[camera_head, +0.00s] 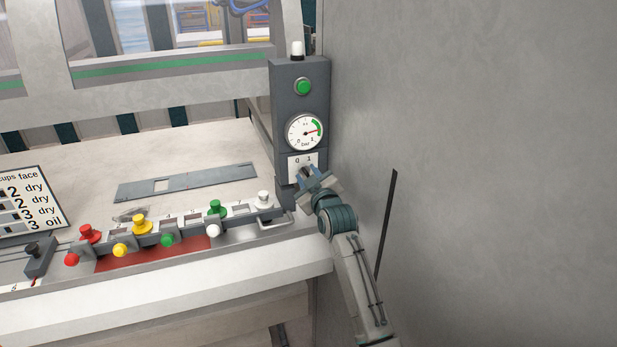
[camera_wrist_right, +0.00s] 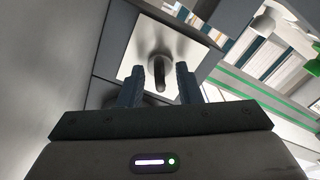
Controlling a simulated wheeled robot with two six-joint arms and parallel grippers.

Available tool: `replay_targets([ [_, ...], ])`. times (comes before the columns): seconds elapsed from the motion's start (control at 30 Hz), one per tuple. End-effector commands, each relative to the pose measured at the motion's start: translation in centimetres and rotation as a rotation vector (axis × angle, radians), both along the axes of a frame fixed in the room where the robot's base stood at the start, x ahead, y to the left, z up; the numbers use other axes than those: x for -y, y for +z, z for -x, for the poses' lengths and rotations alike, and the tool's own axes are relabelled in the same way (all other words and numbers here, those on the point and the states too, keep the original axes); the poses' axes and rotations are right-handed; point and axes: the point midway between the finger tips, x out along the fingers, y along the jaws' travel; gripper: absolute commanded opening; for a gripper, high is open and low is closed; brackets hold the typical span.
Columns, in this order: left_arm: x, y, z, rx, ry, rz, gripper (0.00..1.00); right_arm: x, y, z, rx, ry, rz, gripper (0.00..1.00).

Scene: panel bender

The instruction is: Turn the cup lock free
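The cup lock is a dark grey knob (camera_wrist_right: 160,63) with a rounded handle, set on a white plate (camera_head: 297,163) marked 0 and 1, low on the dark control box (camera_head: 287,125). In the head view my right gripper (camera_head: 315,179) is in front of this plate and covers most of the knob. In the right wrist view my right gripper (camera_wrist_right: 160,84) is open, with one finger on each side of the knob's handle. Contact cannot be made out. My left gripper is not in view.
Above the plate are a pressure gauge (camera_head: 305,131), a green button (camera_head: 303,86) and a white lamp (camera_head: 296,49). A rail with several coloured cups (camera_head: 141,225) and a flat metal sheet (camera_head: 187,182) lie left. A grey wall (camera_head: 480,130) stands right.

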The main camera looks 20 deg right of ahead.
Motion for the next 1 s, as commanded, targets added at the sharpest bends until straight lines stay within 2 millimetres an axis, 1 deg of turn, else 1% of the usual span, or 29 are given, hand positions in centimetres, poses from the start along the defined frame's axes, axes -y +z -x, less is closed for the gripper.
replay_targets([
  [0.23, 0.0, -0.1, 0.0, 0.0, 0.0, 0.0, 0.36, 0.0, 0.0, 0.1, 0.0, 0.0, -0.001, 0.31],
  [0.37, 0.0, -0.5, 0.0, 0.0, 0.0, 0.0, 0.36, 0.0, -0.2, 0.9, 0.001, 0.001, -0.001, 0.31],
  [0.47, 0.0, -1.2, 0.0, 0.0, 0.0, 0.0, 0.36, 0.1, -0.4, 2.4, 0.001, 0.001, -0.001, 0.31],
  [0.7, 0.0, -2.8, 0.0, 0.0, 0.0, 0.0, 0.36, 0.2, -0.4, 7.0, 0.001, 0.001, -0.001, 0.31],
  [0.8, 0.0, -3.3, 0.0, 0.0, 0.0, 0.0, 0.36, 0.3, -0.3, 8.6, 0.001, 0.001, -0.001, 0.31],
  [0.9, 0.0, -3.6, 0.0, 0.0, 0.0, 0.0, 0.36, 0.3, -0.2, 9.8, 0.001, 0.001, 0.0, 0.31],
  [1.0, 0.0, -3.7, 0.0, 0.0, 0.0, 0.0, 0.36, 0.4, -0.1, 10.5, 0.001, 0.001, 0.0, 0.31],
])
